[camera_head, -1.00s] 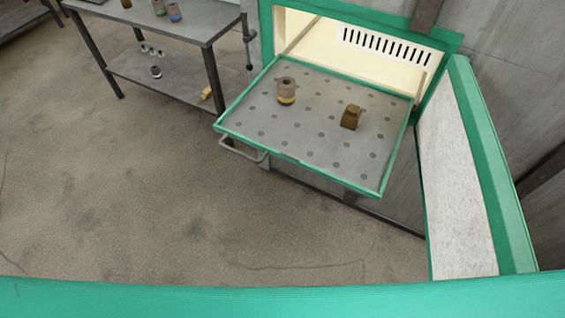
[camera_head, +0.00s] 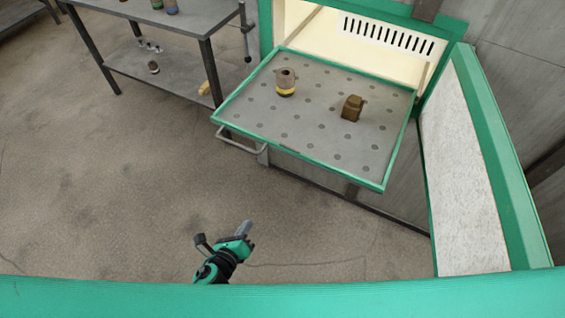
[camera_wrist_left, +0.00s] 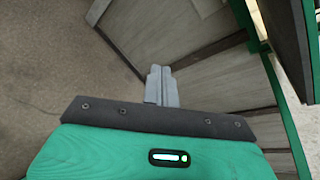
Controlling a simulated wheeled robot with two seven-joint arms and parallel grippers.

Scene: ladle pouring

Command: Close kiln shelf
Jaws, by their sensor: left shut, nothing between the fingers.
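The kiln shelf (camera_head: 310,118) is a grey perforated tray with a green rim, pulled out of the kiln (camera_head: 375,45), whose chamber is cream inside. A grey bar handle (camera_head: 238,143) sits under its front left edge. A round pot with a yellow band (camera_head: 286,84) and a small brown block-like piece (camera_head: 352,108) stand on the shelf. My left gripper (camera_head: 244,228) is below and in front of the shelf, apart from the handle, with fingers together and empty. In the left wrist view its fingers (camera_wrist_left: 161,85) are closed before wooden-looking panels. My right gripper is out of view.
The kiln door (camera_head: 465,170), green-edged with a pale lining, stands open on the right. A grey metal table (camera_head: 165,30) with pots and a lower shelf stands at the back left. The floor left of the shelf is clear.

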